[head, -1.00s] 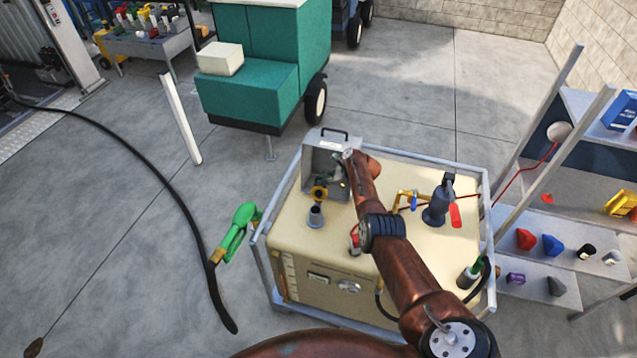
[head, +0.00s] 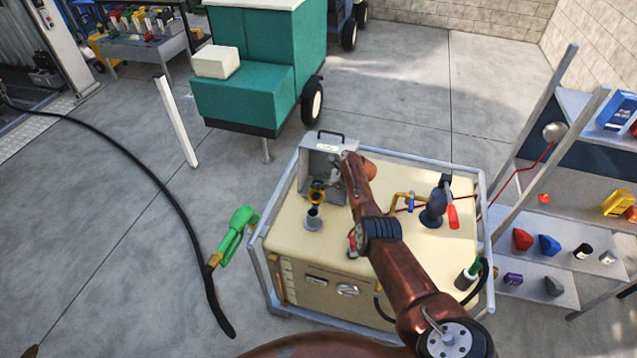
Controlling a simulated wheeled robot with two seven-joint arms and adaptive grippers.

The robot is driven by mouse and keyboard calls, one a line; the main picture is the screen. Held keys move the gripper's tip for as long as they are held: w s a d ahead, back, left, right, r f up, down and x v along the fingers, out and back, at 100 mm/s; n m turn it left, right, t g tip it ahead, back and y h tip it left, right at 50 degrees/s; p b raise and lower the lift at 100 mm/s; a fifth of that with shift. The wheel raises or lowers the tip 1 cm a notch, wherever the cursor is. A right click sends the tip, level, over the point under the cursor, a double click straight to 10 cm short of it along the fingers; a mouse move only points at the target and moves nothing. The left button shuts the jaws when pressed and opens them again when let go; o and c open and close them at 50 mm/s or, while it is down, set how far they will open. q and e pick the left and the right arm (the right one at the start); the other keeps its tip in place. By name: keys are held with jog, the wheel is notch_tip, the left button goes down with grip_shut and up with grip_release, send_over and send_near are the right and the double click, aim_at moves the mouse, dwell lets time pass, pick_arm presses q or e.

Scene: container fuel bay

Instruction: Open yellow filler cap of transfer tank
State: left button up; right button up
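The cream transfer tank (head: 300,262) stands in a grey frame at the centre. A grey filler neck (head: 313,219) rises from its top left, with a dark opening showing at its upper end. The yellow cap (head: 317,197) is just behind and above the neck, looking tilted up; its hinge is too small to make out. My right gripper (head: 332,182) is close beside the yellow cap, on its upper right, in front of an open grey box (head: 318,158). Its fingers are small and partly hidden by my wrist, so contact and opening are unclear. My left gripper is out of view.
A blue-grey hand pump (head: 434,206) with a red handle and a yellow-and-blue valve (head: 407,201) stand on the tank's right. A black hose (head: 150,168) crosses the floor. Shelves (head: 535,284) stand at the right.

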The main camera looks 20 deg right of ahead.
jog(key=shift+v, duration=1.15)
jog(key=v, duration=0.9)
jog(key=shift+s+r, duration=0.2)
jog(key=shift+s, duration=0.05)
jog(key=shift+d, duration=0.1)
